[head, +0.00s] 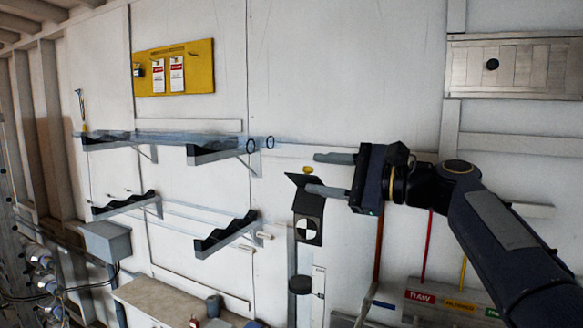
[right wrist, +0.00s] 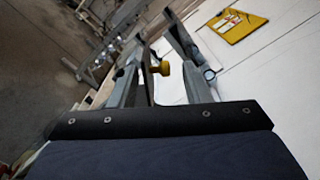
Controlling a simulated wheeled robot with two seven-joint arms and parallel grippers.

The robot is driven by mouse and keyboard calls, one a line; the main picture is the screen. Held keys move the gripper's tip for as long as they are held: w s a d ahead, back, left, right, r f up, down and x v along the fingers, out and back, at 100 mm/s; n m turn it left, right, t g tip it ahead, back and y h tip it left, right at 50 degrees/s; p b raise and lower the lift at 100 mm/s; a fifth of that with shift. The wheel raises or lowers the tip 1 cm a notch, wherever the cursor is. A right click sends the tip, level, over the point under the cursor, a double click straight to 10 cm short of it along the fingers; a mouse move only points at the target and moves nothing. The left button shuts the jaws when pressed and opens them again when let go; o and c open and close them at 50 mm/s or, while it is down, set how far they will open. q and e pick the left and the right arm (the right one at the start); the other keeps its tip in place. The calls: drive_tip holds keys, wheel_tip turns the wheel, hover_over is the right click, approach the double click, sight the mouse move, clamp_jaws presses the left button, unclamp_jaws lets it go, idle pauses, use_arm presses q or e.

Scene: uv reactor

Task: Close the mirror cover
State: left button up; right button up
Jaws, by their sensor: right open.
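A dark panel with a black-and-white round target (head: 308,229) is in the middle of the head view. A dark flap, seemingly the mirror cover (head: 300,181), stands out at its top, tilted away from the panel. A yellow knob (head: 308,170) shows just above the flap. My right gripper (head: 312,173) is open, coming from the right, with one finger above the knob and one across the flap. In the right wrist view the yellow knob (right wrist: 161,68) appears between the open fingers (right wrist: 150,50); I cannot tell whether they touch it. My left gripper is not in view.
Glass tubes (head: 190,139) lie on black wall brackets at left. A yellow board (head: 174,67) hangs above them. A grey box (head: 106,241) is lower left. Coloured labels, one red (head: 420,297), are low at right. A vented panel (head: 520,68) is upper right.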

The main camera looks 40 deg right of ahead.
sight(310, 172)
drive_tip(key=p+x, duration=0.1)
drive_tip(key=x, duration=0.4)
drive_tip(key=shift+w, duration=0.2)
drive_tip(key=shift+f, duration=0.1)
clamp_jaws()
